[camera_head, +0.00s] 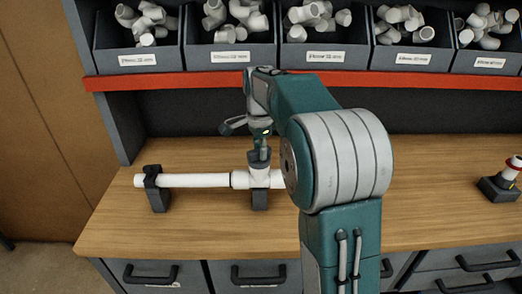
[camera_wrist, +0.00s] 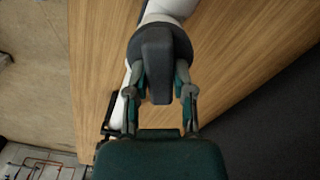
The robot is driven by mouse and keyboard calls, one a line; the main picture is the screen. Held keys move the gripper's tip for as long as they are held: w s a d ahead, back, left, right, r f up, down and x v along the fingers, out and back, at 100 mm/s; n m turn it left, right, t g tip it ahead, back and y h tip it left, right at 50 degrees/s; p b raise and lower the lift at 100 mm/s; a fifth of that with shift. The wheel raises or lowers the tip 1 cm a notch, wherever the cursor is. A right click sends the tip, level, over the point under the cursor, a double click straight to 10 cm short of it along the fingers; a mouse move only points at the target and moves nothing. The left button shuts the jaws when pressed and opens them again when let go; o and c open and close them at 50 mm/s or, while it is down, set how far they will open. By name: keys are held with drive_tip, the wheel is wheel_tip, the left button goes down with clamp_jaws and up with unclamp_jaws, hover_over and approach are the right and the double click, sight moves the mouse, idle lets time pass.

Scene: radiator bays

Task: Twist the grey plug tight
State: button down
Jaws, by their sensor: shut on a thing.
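The grey plug (camera_head: 259,158) sits upright at the top of the white tee fitting (camera_head: 259,178). The tee is part of a white pipe (camera_head: 190,181) lying level above the bench. My gripper (camera_head: 261,143) points down from above, with its fingers at the plug. In the wrist view the dark plug (camera_wrist: 157,52) has a round rim and a raised bar. My gripper (camera_wrist: 159,82) is shut on this bar, one finger on each side. How deep the plug sits in the tee cannot be told. My arm hides the pipe's right part.
Dark supports (camera_head: 157,189) hold the pipe above the wooden bench (camera_head: 120,221). Bins of white fittings (camera_head: 230,53) stand on a red-edged shelf (camera_head: 180,81) behind my arm. A small dark stand (camera_head: 497,189) is at the far right. The bench is clear front left.

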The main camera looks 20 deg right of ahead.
sight(257, 149)
drive_tip(key=m, duration=0.5)
drive_tip(key=shift+a+f, duration=0.1)
drive_tip(key=shift+a, duration=0.15)
drive_tip(key=shift+m, duration=0.3)
drive_tip(key=shift+c, duration=2.4)
unclamp_jaws()
drive_tip(key=shift+w, duration=0.1)
drive_tip(key=shift+a, duration=0.1)
drive_tip(key=shift+r, duration=0.4)
wheel_tip(257, 149, up, 11)
drive_tip(key=shift+r, duration=0.1)
